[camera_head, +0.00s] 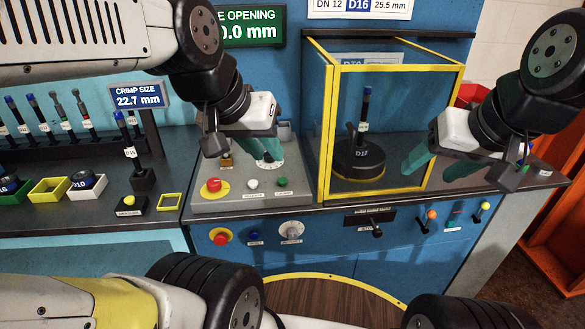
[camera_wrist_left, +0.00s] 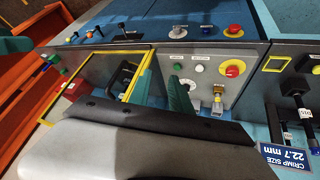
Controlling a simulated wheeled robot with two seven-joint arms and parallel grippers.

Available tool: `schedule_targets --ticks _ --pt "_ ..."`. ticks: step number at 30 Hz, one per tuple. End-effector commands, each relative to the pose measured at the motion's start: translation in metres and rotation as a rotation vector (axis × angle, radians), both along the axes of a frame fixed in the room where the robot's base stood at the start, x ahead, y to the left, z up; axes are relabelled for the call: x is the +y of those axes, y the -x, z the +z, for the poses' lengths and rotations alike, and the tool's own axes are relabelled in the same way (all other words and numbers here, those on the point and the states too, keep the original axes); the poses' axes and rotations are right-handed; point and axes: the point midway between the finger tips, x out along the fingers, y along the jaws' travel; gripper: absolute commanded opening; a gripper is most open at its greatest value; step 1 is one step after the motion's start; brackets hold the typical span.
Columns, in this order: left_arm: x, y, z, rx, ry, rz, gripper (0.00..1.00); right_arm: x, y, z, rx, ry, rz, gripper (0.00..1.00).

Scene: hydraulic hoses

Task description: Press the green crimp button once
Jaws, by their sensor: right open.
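The green crimp button (camera_head: 282,182) is on the right of the grey control panel (camera_head: 236,202). It also shows in the left wrist view (camera_wrist_left: 177,66). A white button (camera_head: 253,184) and a red emergency button on a yellow base (camera_head: 214,186) sit to its left. My left gripper (camera_head: 268,160) looks shut, with its teal fingers together and empty. It is over the panel, behind the green button in the head view. In the left wrist view its fingertips (camera_wrist_left: 176,82) appear close to the button; contact cannot be told. My right gripper (camera_head: 455,168) is open and empty, right of the yellow-framed case.
The yellow-framed clear case (camera_head: 323,130) stands right of the panel with a black tool inside. Another red knob (camera_head: 220,237) and a grey dial (camera_head: 291,230) are on the front below. Sample hoses (camera_head: 45,115) and small trays (camera_head: 48,189) stand at left.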

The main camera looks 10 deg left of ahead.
Motion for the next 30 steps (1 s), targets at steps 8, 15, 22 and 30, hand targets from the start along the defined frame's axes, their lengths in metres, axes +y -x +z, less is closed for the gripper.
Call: schedule_targets --ticks 8,15,22,30 --pt "0.0 0.0 0.0 0.0 0.0 0.0 0.0 0.0 0.0 0.0 0.0 0.0 0.0 0.59" --pt "0.0 0.0 0.0 0.0 0.0 0.0 0.0 0.0 0.0 0.0 0.0 0.0 0.0 0.59" --pt "0.0 0.0 0.0 0.0 0.0 0.0 0.0 0.0 0.0 0.0 0.0 0.0 0.0 0.59" --pt "0.0 0.0 0.0 0.0 0.0 0.0 0.0 0.0 0.0 0.0 0.0 0.0 0.0 0.59"
